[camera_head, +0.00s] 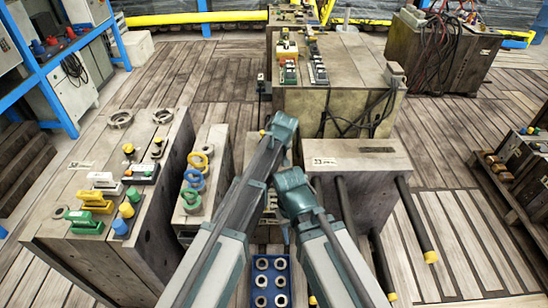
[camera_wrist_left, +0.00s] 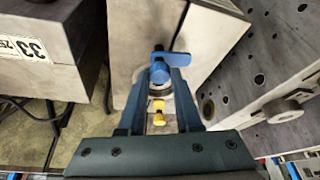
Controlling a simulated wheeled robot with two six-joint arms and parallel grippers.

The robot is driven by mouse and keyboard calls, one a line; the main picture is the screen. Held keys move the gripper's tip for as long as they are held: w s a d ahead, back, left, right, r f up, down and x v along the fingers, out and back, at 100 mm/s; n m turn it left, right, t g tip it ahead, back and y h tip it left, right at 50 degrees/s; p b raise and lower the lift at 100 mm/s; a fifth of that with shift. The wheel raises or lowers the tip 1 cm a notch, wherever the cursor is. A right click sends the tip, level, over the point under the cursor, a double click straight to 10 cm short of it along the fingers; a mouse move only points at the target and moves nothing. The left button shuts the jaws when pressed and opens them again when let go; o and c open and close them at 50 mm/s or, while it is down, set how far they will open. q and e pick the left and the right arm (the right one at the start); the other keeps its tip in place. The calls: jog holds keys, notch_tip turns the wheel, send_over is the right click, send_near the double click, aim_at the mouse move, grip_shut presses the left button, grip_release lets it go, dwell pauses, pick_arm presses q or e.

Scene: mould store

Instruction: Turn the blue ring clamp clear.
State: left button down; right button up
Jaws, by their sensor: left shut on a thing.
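In the left wrist view, the blue ring clamp (camera_wrist_left: 160,74) is a round blue piece with a flat blue tab pointing to the right. My left gripper (camera_wrist_left: 162,84) is shut on it, with one finger on each side. A yellow fitting (camera_wrist_left: 157,105) sits between the fingers, nearer the palm. In the head view, my left forearm hides the left gripper and what it holds. My right arm stands beside it, and its gripper is hidden.
The block labelled 33 (camera_head: 350,160) has dark rods to the right. A blue tray (camera_head: 270,262) holds several round pieces below.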

pick_arm(q)
jog(key=c, duration=0.6)
grip_release()
jog(key=shift+r, duration=0.15)
pick_arm(e)
jog(key=shift+r, duration=0.1)
